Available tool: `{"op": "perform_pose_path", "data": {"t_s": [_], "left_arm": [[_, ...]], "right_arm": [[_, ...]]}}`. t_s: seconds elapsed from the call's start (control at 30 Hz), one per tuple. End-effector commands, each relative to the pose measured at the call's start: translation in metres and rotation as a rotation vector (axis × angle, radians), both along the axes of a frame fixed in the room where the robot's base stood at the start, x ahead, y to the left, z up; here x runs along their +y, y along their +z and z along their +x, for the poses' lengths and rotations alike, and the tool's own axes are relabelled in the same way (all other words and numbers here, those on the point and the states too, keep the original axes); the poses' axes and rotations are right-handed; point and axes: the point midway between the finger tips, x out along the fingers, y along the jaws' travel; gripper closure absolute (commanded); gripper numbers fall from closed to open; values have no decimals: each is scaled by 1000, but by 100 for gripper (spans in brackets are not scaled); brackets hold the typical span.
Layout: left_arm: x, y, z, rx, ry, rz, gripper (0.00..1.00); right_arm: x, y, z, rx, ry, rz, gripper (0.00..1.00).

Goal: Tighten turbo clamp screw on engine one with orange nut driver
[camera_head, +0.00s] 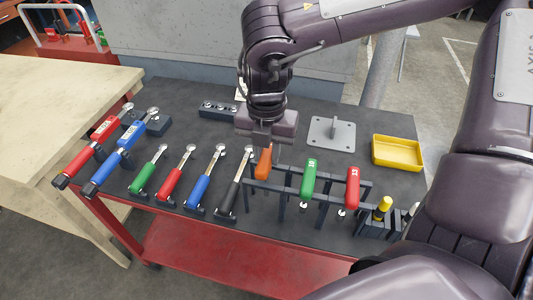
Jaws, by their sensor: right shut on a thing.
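The orange nut driver (263,164) is at the left end of the driver rack on the dark tabletop, with its orange handle upright. My right gripper (264,145) reaches down from above and is shut on the top of this handle. The driver's lower part is at the rack, and I cannot tell whether it is still seated in it. My left gripper is not in view. Engine one and its turbo clamp screw are not in view.
A green driver (309,178) and a red driver (352,188) hang in the rack (328,203) to the right. Several ratchets and two torque wrenches lie left. A yellow tray (397,152) and a grey plate with a post (331,134) stand behind. A wooden bench (50,90) adjoins left.

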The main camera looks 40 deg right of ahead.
Motion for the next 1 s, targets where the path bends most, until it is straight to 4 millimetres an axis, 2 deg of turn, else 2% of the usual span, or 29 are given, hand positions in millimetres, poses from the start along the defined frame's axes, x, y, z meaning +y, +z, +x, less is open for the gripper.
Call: {"op": "perform_pose_path", "data": {"t_s": [0.03, 1.0], "left_arm": [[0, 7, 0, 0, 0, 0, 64], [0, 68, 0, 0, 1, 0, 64]], "right_arm": [[0, 9, 0, -2, 0, -1, 100], [0, 106, 1, -2, 0, -1, 100]]}}
